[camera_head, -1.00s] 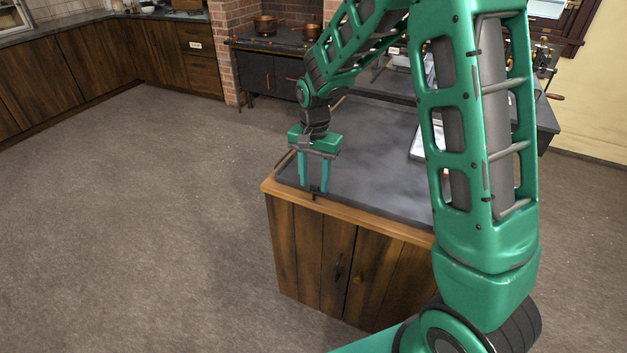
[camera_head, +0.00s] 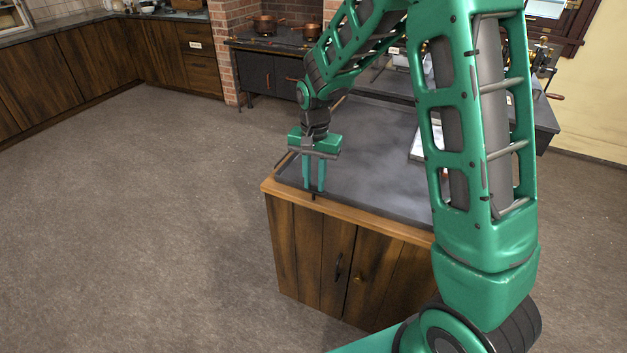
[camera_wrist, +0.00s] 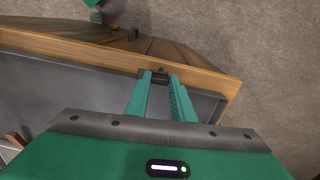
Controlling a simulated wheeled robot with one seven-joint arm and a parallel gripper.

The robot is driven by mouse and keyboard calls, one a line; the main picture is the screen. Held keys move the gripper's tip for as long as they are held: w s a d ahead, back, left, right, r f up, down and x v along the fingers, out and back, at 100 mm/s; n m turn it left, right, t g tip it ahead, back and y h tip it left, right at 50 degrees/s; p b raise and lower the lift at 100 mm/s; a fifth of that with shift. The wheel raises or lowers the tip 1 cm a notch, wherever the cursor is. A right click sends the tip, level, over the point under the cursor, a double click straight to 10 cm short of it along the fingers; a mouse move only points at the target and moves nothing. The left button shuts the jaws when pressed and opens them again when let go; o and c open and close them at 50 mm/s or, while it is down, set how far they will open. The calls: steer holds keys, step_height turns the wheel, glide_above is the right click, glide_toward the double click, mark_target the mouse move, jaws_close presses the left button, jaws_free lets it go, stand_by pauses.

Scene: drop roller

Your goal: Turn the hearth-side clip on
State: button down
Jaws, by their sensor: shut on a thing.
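My gripper (camera_head: 314,189) points straight down at the front left corner of the counter with the dark grey top. Its fingers are shut on a small dark clip (camera_head: 315,196) at the wooden edge. In the wrist view the clip (camera_wrist: 158,78) sits between the two green fingertips, on the inner side of the wooden rim. The fingers hide part of it, so its exact angle cannot be told.
The wooden counter (camera_head: 395,235) has a raised rim and door handles in front. A brick hearth with a dark stove (camera_head: 262,70) and copper pots stands at the back. A white sheet or tray (camera_head: 420,150) lies on the counter, partly behind my arm. Open floor lies left.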

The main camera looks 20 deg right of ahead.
mark_target(314, 188)
steer(key=n, duration=0.4)
steer(key=shift+w, duration=0.1)
steer(key=n, duration=0.4)
steer(key=shift+n, duration=0.3)
steer(key=n, duration=0.4)
steer(key=shift+w, duration=0.1)
steer(key=shift+r+n, duration=0.1)
steer(key=shift+n, duration=2)
steer(key=c, duration=1.5)
jaws_free()
step_height(314, 188, up, 11)
steer(key=shift+f, duration=0.2)
